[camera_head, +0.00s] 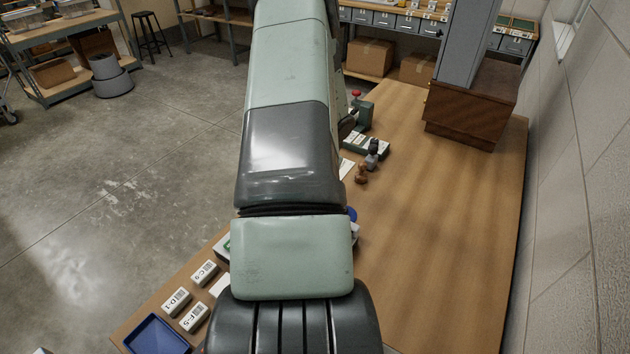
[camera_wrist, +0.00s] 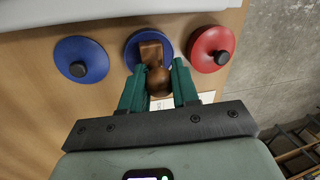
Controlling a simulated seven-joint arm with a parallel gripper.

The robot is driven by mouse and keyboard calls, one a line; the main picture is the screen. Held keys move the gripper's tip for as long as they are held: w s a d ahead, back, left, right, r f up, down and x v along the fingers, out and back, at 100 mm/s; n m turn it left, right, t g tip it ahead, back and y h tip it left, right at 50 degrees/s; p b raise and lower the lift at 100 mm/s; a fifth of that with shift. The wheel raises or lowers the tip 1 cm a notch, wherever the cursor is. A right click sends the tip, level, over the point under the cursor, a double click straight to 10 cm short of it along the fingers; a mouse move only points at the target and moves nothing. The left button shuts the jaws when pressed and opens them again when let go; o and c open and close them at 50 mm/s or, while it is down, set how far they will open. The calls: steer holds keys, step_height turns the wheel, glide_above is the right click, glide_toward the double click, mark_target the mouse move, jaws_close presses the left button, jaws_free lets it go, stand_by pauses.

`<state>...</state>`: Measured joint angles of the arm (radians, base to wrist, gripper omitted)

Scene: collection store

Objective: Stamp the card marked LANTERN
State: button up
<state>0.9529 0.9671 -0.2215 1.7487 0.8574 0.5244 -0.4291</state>
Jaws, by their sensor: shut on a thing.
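In the wrist view my gripper (camera_wrist: 157,84) has its two green fingers on either side of a brown wooden stamp (camera_wrist: 152,52) with a round knob, and it is shut on the stamp. The stamp is over a blue disc (camera_wrist: 133,50); whether it touches the disc I cannot tell. A white card or paper (camera_wrist: 205,98) shows partly behind the right finger. Its marking cannot be read, and I see no word LANTERN in either view. My arm hides the gripper in the head view.
A blue disc (camera_wrist: 80,60) and a red disc (camera_wrist: 210,48), each with a black knob, flank the stamp. On the table stand another brown stamp (camera_head: 361,173), a grey stamp (camera_head: 371,157), white labelled blocks (camera_head: 204,273) and a blue tray (camera_head: 157,336).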

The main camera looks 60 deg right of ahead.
steer(key=shift+f, duration=0.4)
stand_by(1.0)
steer(key=shift+w+v, duration=0.25)
steer(key=shift+v, duration=0.9)
steer(key=shift+w+v, duration=0.25)
steer(key=shift+v, duration=0.9)
steer(key=shift+w+v, duration=0.3)
steer(key=shift+v, duration=0.85)
steer(key=shift+r, duration=0.2)
steer(key=w+d+f+m+h, duration=0.1)
steer(key=d+m, duration=0.3)
steer(key=d, duration=0.5)
steer(key=w+d+f+m+h, duration=0.15)
steer(key=d+m, duration=0.25)
steer(key=d, duration=0.4)
steer(key=shift+m+g+y, duration=0.3)
steer(key=shift+m+y, duration=0.05)
steer(key=shift+m, duration=0.15)
steer(key=shift+d+x, duration=0.25)
steer(key=shift+x, duration=1.1)
steer(key=shift+d+x, duration=0.2)
steer(key=shift+x, duration=1.15)
steer(key=shift+s+f, duration=0.15)
steer(key=shift+f, duration=0.4)
